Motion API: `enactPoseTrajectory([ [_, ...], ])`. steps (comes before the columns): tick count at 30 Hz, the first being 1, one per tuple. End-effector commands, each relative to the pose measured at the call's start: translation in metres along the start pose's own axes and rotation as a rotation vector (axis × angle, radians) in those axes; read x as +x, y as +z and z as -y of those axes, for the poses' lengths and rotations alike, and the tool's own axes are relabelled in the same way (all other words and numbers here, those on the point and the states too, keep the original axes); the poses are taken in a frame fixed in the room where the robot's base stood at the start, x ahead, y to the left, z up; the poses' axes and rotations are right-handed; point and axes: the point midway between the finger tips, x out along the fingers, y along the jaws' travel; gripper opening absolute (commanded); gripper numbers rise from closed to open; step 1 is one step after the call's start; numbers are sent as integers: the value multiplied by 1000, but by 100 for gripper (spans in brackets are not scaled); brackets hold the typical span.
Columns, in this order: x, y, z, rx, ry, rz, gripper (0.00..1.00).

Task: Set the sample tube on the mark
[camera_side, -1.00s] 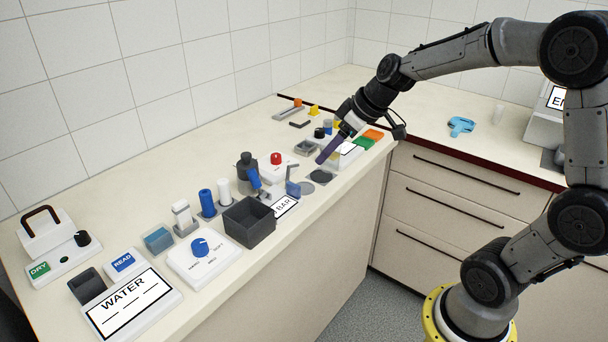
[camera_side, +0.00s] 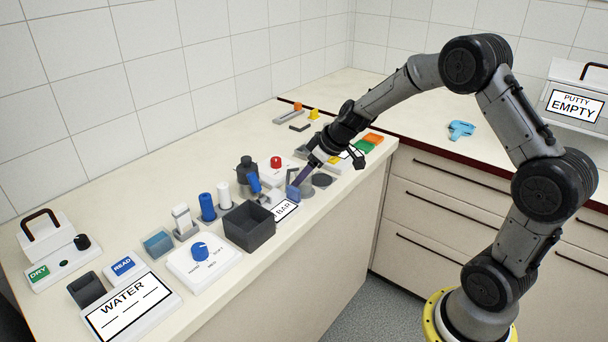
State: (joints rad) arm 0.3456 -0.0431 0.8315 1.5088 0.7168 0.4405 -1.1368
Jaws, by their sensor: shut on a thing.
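My gripper (camera_side: 314,161) is shut on a dark purple stick-like thing (camera_side: 301,176), which I take to be the sample tube. The tube is tilted, its lower end pointing down and left. That end shows in front of or close to a small blue block (camera_side: 293,191); I cannot tell whether they touch. A pale grey disc (camera_side: 307,189) lies just right of the tube's low end, partly hidden. A dark round disc (camera_side: 322,180) lies further right. I cannot tell which disc is the mark.
A dark open box (camera_side: 249,228), a dial unit (camera_side: 204,261) and blue and white cylinders (camera_side: 207,207) stand to the left. A dark bottle (camera_side: 247,171) and a red-knobbed white unit (camera_side: 277,165) stand close behind. Green and orange blocks (camera_side: 372,139) lie right of my gripper.

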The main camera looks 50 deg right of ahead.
Motion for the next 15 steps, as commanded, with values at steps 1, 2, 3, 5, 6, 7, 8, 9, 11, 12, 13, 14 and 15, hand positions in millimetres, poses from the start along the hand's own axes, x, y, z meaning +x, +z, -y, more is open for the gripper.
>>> enactPoseTrajectory([
  [1, 0, 0, 0, 0, 1, -1, 6],
  [2, 0, 0, 0, -1, 1, -1, 6],
  [3, 0, 0, 0, -1, 1, -1, 6],
  [5, 0, 0, 0, 0, 1, -1, 6],
  [6, 0, 0, 0, 0, 1, -1, 6],
  [7, 0, 0, 0, 0, 1, -1, 6],
  [8, 1, 0, 0, 0, 0, 0, 6],
  [9, 2, 1, 0, 0, 0, 0, 6],
  [11, 3, 2, 0, 1, 0, 0, 6],
  [12, 4, 3, 0, 1, 0, 0, 6],
  [13, 4, 3, 0, 1, 0, 0, 64],
  [14, 4, 2, 0, 1, 0, 0, 70],
  [15, 4, 2, 0, 1, 0, 0, 77],
])
